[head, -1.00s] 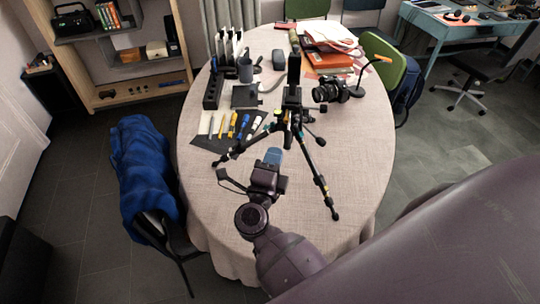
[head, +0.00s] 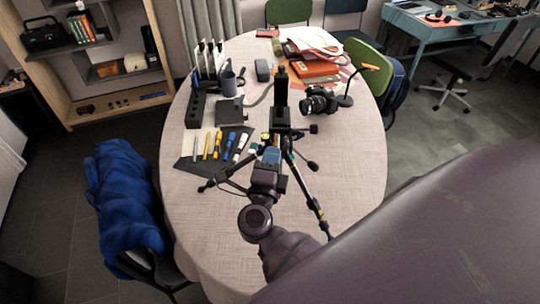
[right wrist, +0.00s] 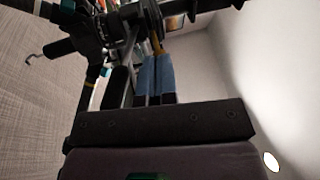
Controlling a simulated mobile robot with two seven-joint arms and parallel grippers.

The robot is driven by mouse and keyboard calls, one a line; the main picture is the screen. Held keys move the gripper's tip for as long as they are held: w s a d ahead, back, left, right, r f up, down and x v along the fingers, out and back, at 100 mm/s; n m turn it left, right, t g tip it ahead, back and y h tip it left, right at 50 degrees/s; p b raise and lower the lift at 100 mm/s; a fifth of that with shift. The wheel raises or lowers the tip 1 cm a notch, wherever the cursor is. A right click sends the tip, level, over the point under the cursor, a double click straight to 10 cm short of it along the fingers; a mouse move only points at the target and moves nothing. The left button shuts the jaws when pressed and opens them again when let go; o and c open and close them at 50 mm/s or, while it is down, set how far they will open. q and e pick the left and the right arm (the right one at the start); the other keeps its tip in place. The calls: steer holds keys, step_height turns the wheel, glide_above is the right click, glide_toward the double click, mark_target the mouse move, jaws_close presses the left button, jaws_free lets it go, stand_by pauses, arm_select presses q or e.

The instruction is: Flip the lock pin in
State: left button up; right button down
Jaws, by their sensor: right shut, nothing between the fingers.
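A small black tripod (head: 281,115) stands on the oval table, with its legs spread and a dark upright post on top. My right gripper (head: 271,153) is in front of the tripod, close to its head, and partly covers its lower parts. In the right wrist view the blue fingertips (right wrist: 155,75) are together with nothing between them, just below the tripod's dark head and knobs (right wrist: 115,25). I cannot tell whether they touch the tripod. The lock pin cannot be made out in either view. My left gripper is not in view.
The oval table (head: 185,220) has a clear front. A camera (head: 318,102) stands behind right, near orange folders (head: 315,68). A chair with a blue jacket (head: 130,195) is at left.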

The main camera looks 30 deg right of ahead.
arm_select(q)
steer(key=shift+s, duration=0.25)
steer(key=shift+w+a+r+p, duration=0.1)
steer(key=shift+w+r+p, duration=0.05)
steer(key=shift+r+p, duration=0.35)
arm_select(e)
steer(key=shift+x, duration=0.9)
steer(key=shift+w+a+f, duration=0.1)
